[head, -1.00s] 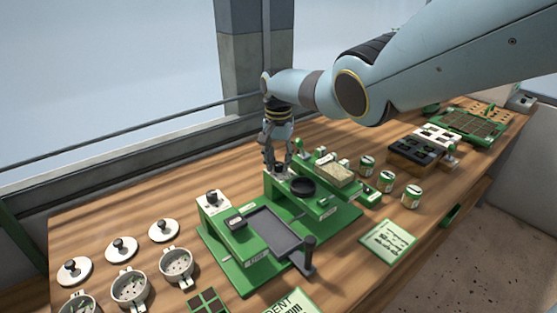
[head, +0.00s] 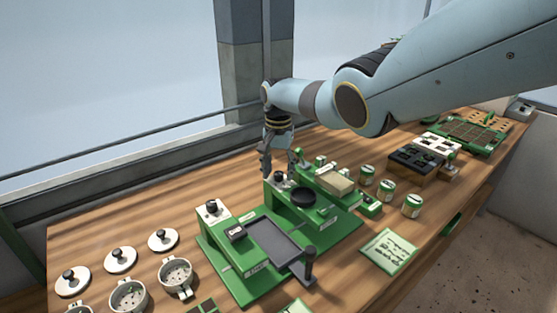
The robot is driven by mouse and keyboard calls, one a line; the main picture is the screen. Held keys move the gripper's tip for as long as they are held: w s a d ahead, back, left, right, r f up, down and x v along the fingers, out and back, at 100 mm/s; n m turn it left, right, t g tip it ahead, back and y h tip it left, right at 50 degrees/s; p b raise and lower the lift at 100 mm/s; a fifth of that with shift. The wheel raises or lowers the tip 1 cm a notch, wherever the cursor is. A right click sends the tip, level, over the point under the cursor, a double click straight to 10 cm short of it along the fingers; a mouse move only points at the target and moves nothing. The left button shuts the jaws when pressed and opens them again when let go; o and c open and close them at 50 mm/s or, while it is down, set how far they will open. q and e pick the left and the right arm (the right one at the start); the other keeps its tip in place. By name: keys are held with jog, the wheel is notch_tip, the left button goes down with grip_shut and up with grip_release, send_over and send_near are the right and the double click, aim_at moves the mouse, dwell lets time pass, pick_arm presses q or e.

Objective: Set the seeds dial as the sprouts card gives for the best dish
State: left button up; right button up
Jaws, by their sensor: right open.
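The green seeder (head: 232,277) stands mid-bench, its grey tray plate in the middle. My right gripper (head: 279,168) is open, fingers pointing down, just above a black dial knob (head: 280,178) on the seeder's rear white-topped block. I cannot tell whether the fingertips touch the knob. Another black knob (head: 211,207) sits on the front-left block. The labels are too small to tell which dial is for seeds. Pale dishes with green bits, one of them a near dish (head: 176,276), stand at lower left. A green-edged card (head: 389,248) lies right of the seeder, its text unreadable. My left gripper is out of view.
Lids with black knobs, one of them a near lid (head: 163,240), lie behind the dishes. Small jars (head: 387,190) stand right of the seeder. A dark tray (head: 414,161) and a green tray (head: 470,136) are farther right. The bench's back left is clear.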

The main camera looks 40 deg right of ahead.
aim_at(279, 173)
notch_tip(279, 173, up, 12)
dwell(0.4)
jog(key=shift+f, duration=0.1)
dwell(0.4)
